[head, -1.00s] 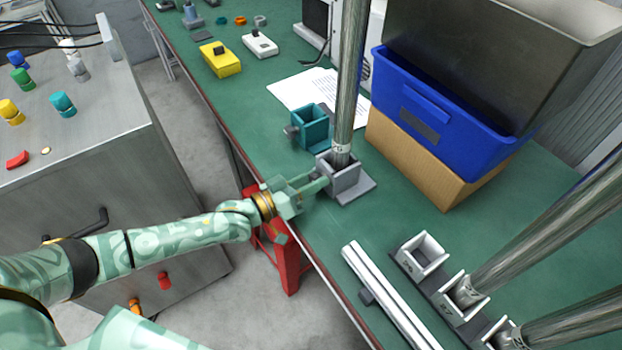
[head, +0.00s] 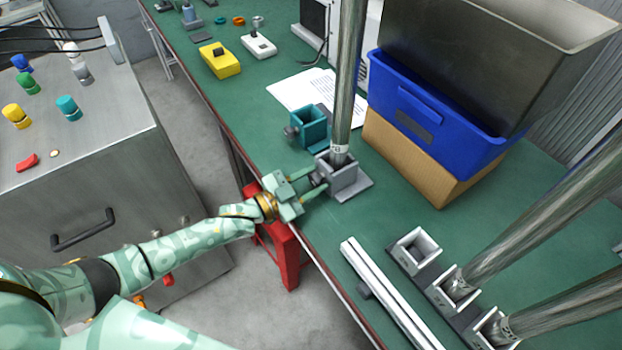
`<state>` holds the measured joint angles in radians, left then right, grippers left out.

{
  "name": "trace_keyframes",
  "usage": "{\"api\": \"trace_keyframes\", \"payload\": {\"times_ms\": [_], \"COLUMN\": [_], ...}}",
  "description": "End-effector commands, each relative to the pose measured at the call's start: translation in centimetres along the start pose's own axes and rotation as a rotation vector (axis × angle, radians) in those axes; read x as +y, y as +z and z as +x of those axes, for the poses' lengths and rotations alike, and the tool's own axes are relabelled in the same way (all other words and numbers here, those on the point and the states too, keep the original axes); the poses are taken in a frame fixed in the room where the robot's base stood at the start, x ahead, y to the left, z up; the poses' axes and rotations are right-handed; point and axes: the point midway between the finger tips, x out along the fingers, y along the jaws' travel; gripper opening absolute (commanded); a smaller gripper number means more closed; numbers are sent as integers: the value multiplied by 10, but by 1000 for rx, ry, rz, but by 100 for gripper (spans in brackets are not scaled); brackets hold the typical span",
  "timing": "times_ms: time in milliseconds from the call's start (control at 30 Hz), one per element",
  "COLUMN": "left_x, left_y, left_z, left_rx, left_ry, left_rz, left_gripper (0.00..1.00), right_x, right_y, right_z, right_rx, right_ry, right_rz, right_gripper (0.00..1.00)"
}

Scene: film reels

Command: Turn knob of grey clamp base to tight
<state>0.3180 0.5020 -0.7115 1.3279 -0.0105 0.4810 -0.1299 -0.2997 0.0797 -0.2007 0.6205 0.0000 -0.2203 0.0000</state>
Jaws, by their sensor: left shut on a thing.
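The grey clamp base (head: 343,181) stands on the green bench near its front edge. A tall metal pole (head: 346,90) stands upright in its square socket. The dark knob (head: 317,181) of the grey base sticks out on its left side and is partly hidden by my fingers. My left gripper (head: 315,184) reaches in from the left and is shut on this knob, one finger on each side. The knob's marking is too small to read. My right gripper is not in view.
A teal clamp base (head: 311,128) stands just behind the grey one. A blue crate (head: 430,112) on a cardboard box (head: 415,160) is to the right. A rack of white sockets (head: 422,250) with leaning poles and a white rail (head: 385,290) lie at front right.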

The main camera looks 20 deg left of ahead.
Motion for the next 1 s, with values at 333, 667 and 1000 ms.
{"api": "trace_keyframes", "payload": {"times_ms": [333,667,1000], "left_x": [2,1,1], "left_y": [1,1,1], "left_z": [-1,-1,-1], "left_rx": [-3,-3,-3], "left_ry": [1,1,2], "left_rz": [162,202,201], "left_gripper": [12,12,52], "right_x": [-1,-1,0], "right_y": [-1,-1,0], "right_z": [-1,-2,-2], "right_rx": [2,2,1], "right_ry": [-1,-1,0], "right_rz": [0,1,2], "right_gripper": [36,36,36]}}
